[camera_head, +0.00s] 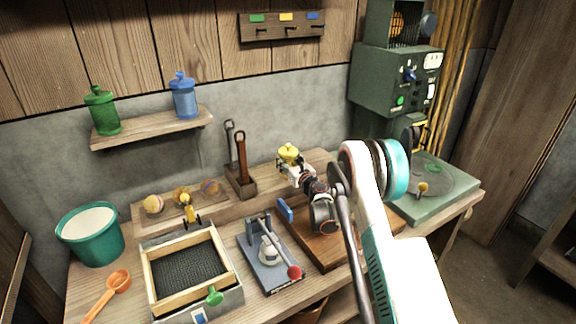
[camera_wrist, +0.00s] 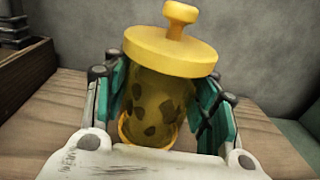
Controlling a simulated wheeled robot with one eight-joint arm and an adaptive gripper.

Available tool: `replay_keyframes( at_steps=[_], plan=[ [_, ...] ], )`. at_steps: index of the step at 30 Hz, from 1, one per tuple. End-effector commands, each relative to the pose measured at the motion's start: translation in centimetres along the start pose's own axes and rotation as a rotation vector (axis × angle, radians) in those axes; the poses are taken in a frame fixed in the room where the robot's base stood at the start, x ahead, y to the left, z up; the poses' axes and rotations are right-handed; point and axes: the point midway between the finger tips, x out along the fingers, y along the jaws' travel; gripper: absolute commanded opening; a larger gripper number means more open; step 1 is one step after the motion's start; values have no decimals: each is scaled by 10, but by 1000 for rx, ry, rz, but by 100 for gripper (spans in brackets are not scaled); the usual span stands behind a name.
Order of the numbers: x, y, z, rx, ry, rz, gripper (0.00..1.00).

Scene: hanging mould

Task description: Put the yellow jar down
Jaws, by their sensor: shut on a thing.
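The yellow jar (camera_wrist: 155,95) is upright but leans a little in the wrist view, with a knobbed yellow lid on top and dark patches inside its see-through body. My gripper (camera_wrist: 165,108) has its teal pads on both sides of the jar's body and is shut on it. In the head view the yellow jar (camera_head: 289,154) shows above my gripper (camera_head: 292,172), over the back part of the workbench. Its lower part is hidden by my gripper there. I cannot tell whether its base touches the bench.
A wall shelf (camera_head: 150,131) holds a green jar (camera_head: 102,110) and a blue jar (camera_head: 183,96). A wooden tool holder (camera_head: 240,183) stands left of my gripper. A green turntable-like machine (camera_head: 430,185) is at the right. A hook rack (camera_head: 282,27) hangs above.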

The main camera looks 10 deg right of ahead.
Motion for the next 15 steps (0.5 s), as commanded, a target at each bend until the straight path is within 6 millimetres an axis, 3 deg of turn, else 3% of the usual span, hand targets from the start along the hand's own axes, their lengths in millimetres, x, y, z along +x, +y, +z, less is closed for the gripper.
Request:
replay_keyframes(
  at_steps=[2,12,13,15],
  plan=[
    [0,0,-9,0,0,0,0],
    [0,0,-10,0,0,0,0],
    [0,0,-11,0,0,0,55],
    [0,0,-11,0,0,0,71]
  ],
)
